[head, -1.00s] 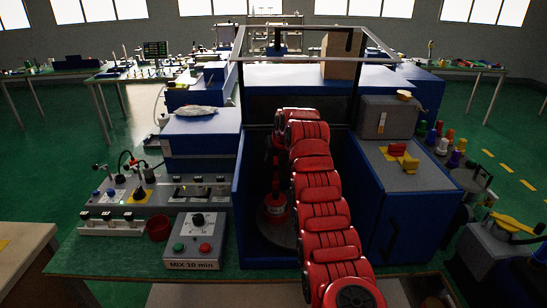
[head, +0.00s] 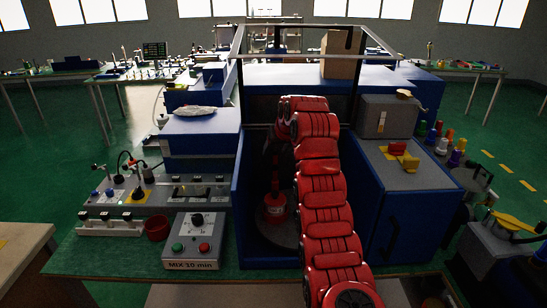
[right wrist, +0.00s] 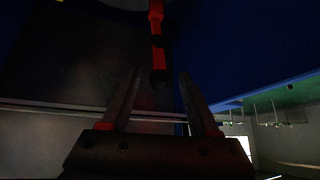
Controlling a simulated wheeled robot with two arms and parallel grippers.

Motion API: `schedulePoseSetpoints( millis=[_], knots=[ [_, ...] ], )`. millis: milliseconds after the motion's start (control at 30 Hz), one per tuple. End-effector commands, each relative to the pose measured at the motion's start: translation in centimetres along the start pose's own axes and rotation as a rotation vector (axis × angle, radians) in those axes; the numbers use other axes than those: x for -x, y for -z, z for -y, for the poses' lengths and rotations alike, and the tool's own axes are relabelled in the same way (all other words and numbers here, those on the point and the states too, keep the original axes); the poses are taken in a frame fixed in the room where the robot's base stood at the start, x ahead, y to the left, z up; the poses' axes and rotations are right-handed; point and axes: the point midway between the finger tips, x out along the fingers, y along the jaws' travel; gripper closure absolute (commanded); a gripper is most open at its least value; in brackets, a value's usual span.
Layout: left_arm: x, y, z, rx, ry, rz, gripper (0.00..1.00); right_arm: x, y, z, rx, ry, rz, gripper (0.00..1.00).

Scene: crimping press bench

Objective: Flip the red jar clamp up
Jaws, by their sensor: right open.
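The red jar clamp shows as a narrow upright red bar (head: 275,174) inside the open blue cabinet, above a red jar (head: 275,205) on a round grey plate. In the right wrist view a red bar with a dark rounded end (right wrist: 157,43), seemingly the clamp, hangs down from the top. My right gripper (right wrist: 158,74) is open, with its two fingers on either side of the bar's dark end; I see no contact. In the head view my red right arm hides the gripper's fingertips and part of the clamp. My left gripper is in neither view.
Blue cabinet walls (head: 240,205) stand close on both sides of my right arm, and a metal frame (head: 308,25) rises above. A control box (head: 195,240) and a red cup (head: 157,229) stand at left.

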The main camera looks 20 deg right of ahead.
Motion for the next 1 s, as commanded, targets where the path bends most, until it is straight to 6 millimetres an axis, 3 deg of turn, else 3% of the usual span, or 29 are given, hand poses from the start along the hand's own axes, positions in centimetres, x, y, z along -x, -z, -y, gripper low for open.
schedulePoseSetpoints(
  millis=[133, 300, 700, 867, 1000],
  knots=[
    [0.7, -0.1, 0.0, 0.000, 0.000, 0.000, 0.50, 3.3, 0.0, 0.0, -0.001, -0.001, -0.005, 0.39],
    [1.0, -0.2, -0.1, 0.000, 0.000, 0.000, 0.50, 6.0, 0.0, 0.1, 0.000, 0.000, -0.002, 0.39],
    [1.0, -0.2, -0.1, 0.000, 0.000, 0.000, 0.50, 7.1, -0.1, 0.0, 0.000, 0.000, 0.002, 0.39],
    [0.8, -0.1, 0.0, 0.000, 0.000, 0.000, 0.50, 6.7, 0.0, -1.0, -0.009, -0.011, -0.017, 0.66],
    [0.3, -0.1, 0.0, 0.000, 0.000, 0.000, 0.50, 5.1, -0.1, -4.1, -0.031, -0.043, -0.086, 0.91]
  ],
)
